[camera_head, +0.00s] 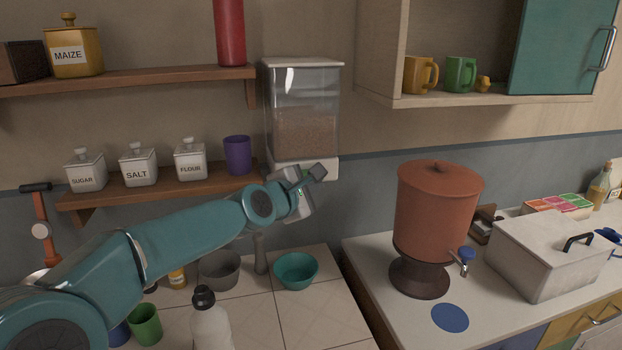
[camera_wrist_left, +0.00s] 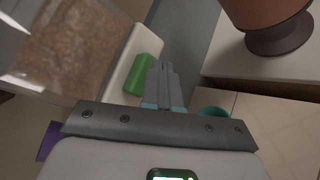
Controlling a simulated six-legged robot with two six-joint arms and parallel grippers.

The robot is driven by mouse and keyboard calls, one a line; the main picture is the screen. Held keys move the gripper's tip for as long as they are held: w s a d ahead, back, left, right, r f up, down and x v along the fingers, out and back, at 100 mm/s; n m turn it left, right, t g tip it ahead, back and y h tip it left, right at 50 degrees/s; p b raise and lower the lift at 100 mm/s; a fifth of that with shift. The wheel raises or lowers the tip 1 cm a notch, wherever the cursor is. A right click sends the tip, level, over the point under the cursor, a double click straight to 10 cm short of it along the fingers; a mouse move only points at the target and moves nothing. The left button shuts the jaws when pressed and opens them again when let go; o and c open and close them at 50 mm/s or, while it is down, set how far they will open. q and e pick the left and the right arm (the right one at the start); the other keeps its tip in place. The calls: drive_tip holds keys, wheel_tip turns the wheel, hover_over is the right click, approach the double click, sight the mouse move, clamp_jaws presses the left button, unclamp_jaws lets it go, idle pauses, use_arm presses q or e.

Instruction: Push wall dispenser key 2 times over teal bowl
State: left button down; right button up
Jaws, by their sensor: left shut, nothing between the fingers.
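The wall dispenser (camera_head: 303,100) has a clear hopper of brown grains and a white base, and hangs on the wall. Its green key (camera_wrist_left: 143,74) shows in the left wrist view, beside my fingers; in the head view my gripper covers that area. My left gripper (camera_head: 318,172) is shut and empty in front of the dispenser's base. In the left wrist view the shut fingers (camera_wrist_left: 165,68) lie just right of the key; I cannot tell whether they touch it. The teal bowl (camera_head: 296,272) stands on the tiled counter below the dispenser, partly visible in the wrist view (camera_wrist_left: 213,111).
A grey bowl (camera_head: 219,268) and a white bottle (camera_head: 210,322) stand left of the teal bowl. A shelf (camera_head: 150,192) with jars and a purple cup (camera_head: 237,155) is left of the dispenser. A terracotta urn (camera_head: 437,210) stands on the right counter.

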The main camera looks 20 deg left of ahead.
use_arm(q)
drive_tip(key=shift+w+a, duration=0.2)
drive_tip(key=shift+w, duration=0.15)
drive_tip(key=shift+w+a+b, duration=0.4)
drive_tip(key=shift+w+a, duration=0.05)
drive_tip(key=shift+w, duration=0.1)
idle(1.3)
drive_tip(key=shift+s+d+p, duration=0.45)
drive_tip(key=shift+s+d, duration=0.2)
drive_tip(key=shift+s, duration=0.3)
